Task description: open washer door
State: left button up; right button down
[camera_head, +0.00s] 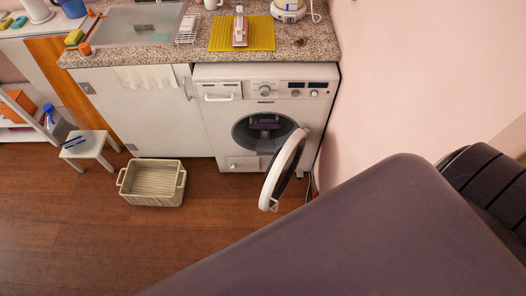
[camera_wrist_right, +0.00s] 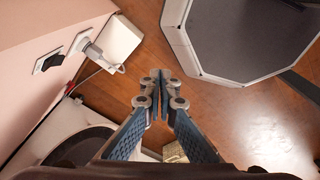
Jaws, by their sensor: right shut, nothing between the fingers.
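The white washer (camera_head: 265,110) stands under the counter, against the pink wall on its right. Its round door (camera_head: 284,170) stands swung wide open, out to the right of the dark drum opening (camera_head: 264,131). Something purple shows inside the drum. In the right wrist view, my right gripper (camera_wrist_right: 160,76) is shut and empty, its fingertips together above the wooden floor. A white surface with a rounded dark part (camera_wrist_right: 75,145) at lower left looks like part of the washer. The head view shows neither gripper; a large dark part of my own body covers its lower right.
A woven basket (camera_head: 152,184) sits on the floor left of the washer. Sockets and a plug (camera_wrist_right: 86,45) are on the wall. The floor in front of the basket is clear.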

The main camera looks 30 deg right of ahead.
aim_at(281, 170)
jog(key=i+j+z, duration=0.2)
jog(key=z, duration=0.25)
jog(key=i+j+z, duration=0.6)
jog(key=j+z, duration=0.25)
jog(key=i+j+z, duration=0.2)
jog(key=j+z, duration=0.55)
jog(key=k+j+z, duration=0.15)
jog(key=j+z, duration=0.25)
jog(key=k+j+z, duration=0.2)
jog(key=j+z, duration=0.15)
jog(key=j, duration=0.15)
